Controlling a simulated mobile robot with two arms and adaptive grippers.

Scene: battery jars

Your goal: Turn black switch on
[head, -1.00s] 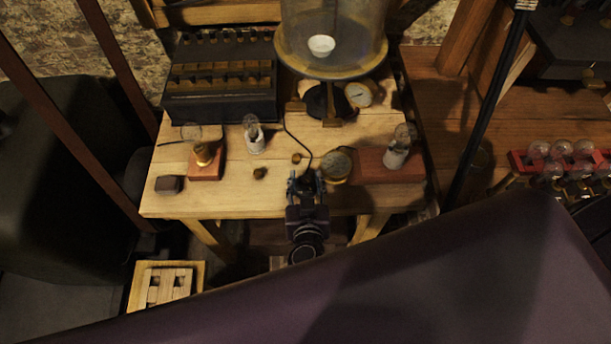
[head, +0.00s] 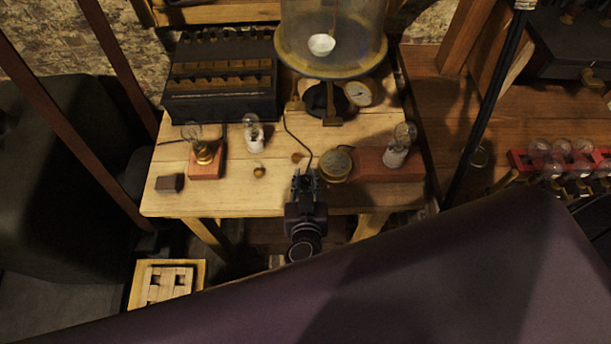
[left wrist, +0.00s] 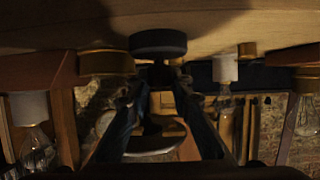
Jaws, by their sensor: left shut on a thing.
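The black switch (left wrist: 158,43) shows in the left wrist view as a dark round base on the table, with a small stem between my fingertips. That picture is upside down, with the table at the top. In the head view my left gripper (head: 305,179) is at the table's front edge, just left of a brass gauge. It hides most of the switch there. The left gripper also shows in the left wrist view (left wrist: 160,78), its fingers shut on the switch's stem. Whether the switch is on cannot be told. My right gripper is not in view.
Beside the gripper stand the brass gauge (head: 336,164) and a bulb on a red-brown block (head: 376,164). Two bulbs (head: 203,150) (head: 253,133) stand at left. A dark battery case (head: 222,105) and a glass bell jar (head: 332,45) are behind. The table's front left is mostly clear.

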